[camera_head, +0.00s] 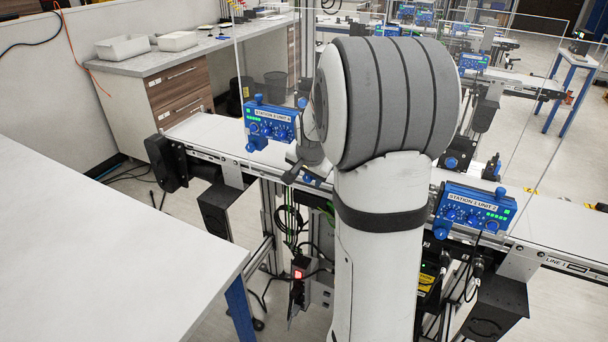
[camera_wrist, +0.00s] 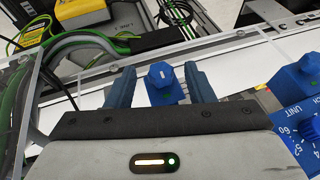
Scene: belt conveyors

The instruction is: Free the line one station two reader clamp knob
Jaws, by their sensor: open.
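In the wrist view a blue knob (camera_wrist: 162,82) with a white mark on its face stands between the two blue fingers of my gripper (camera_wrist: 161,87). The fingers are apart, with a visible gap on each side of the knob. A blue unit (camera_wrist: 306,125) with a dial and knobs is at the right edge; only part of its label shows. In the head view my arm hides much of the middle of the belt line. A blue station unit (camera_head: 270,125) is left of my arm, and the Station 1 Unit 2 box (camera_head: 470,212) is right of it.
A clear panel (camera_head: 262,65) stands behind the left unit. The white belt (camera_head: 205,128) runs across both sides of my arm. A white table (camera_head: 95,235) fills the front left. In the wrist view, green cables (camera_wrist: 85,42) and a yellow box (camera_wrist: 80,14) lie beyond the fingers.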

